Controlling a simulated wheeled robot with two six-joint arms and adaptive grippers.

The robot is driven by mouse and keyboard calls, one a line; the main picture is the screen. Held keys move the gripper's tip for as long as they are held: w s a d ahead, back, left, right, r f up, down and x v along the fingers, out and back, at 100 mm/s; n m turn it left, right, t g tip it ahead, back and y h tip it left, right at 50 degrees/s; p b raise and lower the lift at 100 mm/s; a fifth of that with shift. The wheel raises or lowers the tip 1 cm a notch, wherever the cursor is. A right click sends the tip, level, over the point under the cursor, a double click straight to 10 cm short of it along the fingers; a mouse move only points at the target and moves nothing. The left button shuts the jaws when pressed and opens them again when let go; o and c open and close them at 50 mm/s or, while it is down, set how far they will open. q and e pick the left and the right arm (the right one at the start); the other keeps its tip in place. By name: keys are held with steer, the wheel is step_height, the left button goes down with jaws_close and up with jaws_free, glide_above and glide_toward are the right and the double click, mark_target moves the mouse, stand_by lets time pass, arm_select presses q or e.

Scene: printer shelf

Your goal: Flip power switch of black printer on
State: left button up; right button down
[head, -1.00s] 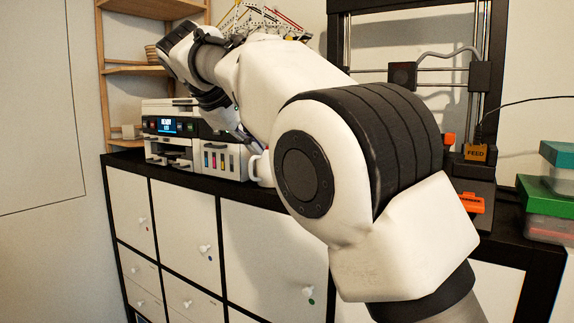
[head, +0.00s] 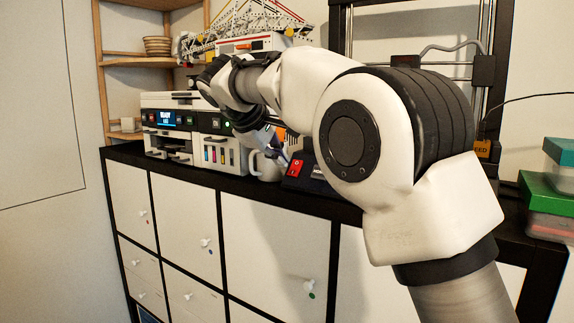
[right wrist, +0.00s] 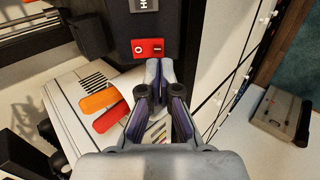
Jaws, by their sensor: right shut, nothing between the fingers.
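The black printer (head: 318,184) has a black base that shows just past my right forearm in the head view; my arm hides much of the rest. Its red power switch (head: 295,168) sits on the left end of that base. In the right wrist view the switch (right wrist: 148,47) is marked O and I on the black housing (right wrist: 187,28); I cannot tell which side is pressed. My right gripper (right wrist: 159,66) is shut and empty. Its fingertips are just below the I side in that view, and I cannot tell whether they touch it. My left gripper is not in view.
A white printer (head: 182,103) with a lit screen stands left on the black-framed cabinet (head: 185,178). A white mug (head: 266,166) is close to my right gripper. Green-lidded boxes (head: 548,190) stand at the right. A truss model (head: 240,32) stands behind.

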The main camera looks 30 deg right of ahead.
mark_target(292, 173)
steer(key=p+x, duration=0.1)
steer(key=x, duration=0.1)
steer(key=shift+w+d+f, duration=0.1)
steer(key=shift+d+f, duration=0.15)
steer(key=shift+d, duration=0.1)
steer(key=shift+w+d+f, duration=0.1)
steer(key=shift+d+f, duration=0.2)
steer(key=shift+f, duration=0.15)
